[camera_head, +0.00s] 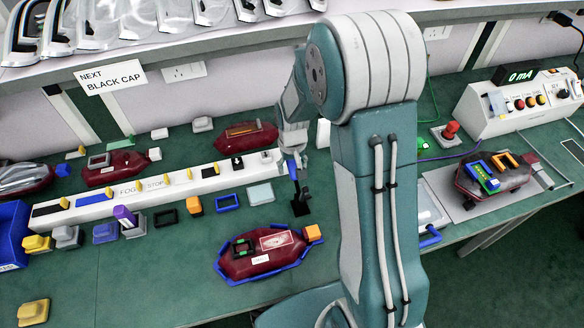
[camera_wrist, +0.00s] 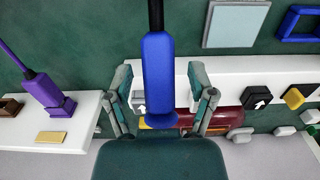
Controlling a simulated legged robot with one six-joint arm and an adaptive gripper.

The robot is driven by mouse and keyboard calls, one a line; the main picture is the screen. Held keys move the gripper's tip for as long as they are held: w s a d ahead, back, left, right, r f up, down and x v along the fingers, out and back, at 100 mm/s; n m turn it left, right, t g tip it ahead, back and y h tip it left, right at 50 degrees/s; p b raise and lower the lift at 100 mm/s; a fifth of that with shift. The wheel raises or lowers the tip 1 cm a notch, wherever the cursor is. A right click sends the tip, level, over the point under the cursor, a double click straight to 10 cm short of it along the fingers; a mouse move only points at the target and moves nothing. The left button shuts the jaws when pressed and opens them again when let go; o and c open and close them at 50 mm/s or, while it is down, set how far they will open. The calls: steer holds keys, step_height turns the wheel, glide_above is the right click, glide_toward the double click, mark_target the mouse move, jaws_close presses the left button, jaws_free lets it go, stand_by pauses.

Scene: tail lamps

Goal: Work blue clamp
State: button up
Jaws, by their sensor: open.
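A blue clamp (camera_head: 481,175) sits on a dark red lamp (camera_head: 508,176) on the test plate at the right, beside an orange clamp (camera_head: 507,160). My gripper (camera_head: 292,158) is well to the left of it, above the bench. In the wrist view my gripper (camera_wrist: 160,82) is open, with a blue-handled tool (camera_wrist: 158,75) between its fingers and gaps visible on both sides. The tool's black shaft runs toward the top of that view. In the head view its black end (camera_head: 300,203) is near the green bench top; contact cannot be told.
A red lamp in a blue cradle (camera_head: 262,279) lies in front. The meter box (camera_head: 520,100) and red-knobbed lever (camera_head: 450,131) stand at right. My arm blocks the middle.

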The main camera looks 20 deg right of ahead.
steer(key=shift+f, duration=0.6)
steer(key=shift+c, duration=0.3)
jaws_close()
steer(key=shift+r, duration=0.1)
steer(key=shift+s+r+t, duration=0.25)
steer(key=shift+r+t, duration=0.05)
steer(key=shift+t, duration=0.4)
